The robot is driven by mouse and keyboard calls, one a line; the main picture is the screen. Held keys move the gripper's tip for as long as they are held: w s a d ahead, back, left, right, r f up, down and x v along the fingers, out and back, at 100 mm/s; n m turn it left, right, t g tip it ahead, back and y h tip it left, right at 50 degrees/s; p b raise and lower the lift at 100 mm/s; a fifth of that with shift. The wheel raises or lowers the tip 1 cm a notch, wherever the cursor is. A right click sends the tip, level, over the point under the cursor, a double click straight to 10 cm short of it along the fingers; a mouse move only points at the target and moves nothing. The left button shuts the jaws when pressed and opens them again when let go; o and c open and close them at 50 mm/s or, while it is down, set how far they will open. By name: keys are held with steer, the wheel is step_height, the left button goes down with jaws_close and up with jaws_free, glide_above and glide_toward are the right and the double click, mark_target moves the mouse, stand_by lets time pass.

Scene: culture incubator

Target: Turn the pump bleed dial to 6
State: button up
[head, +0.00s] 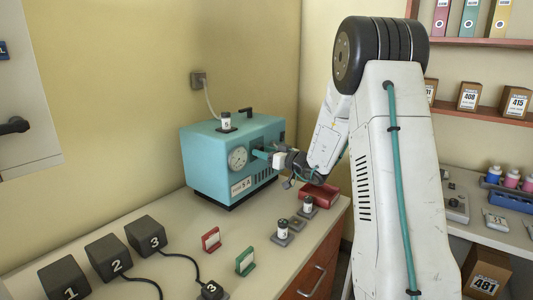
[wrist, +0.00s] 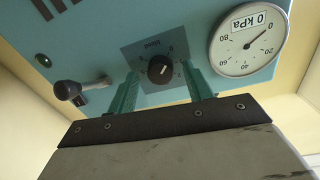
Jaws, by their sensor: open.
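The teal pump box (head: 205,165) stands at the back of the bench against the wall. My gripper (head: 265,154) is at its front face, to the right of the round gauge (head: 238,158). In the wrist view the black bleed dial (wrist: 161,70) sits on a grey square plate, seen upside down. Its white mark points to the upper right in the picture; the numbers around it are too small to read surely. My gripper's green fingers (wrist: 161,82) are open, one on each side of the dial, with gaps showing. The dial is hidden in the head view.
A black-knobbed lever (wrist: 68,90) is left of the dial, and the gauge (wrist: 248,42) is right, its needle near 0. A red tray (head: 320,194) and vials (head: 283,228) stand below my arm. Black numbered blocks (head: 107,256) are at the front left.

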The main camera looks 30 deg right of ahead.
steer(key=c, duration=1)
steer(key=shift+d, duration=0.1)
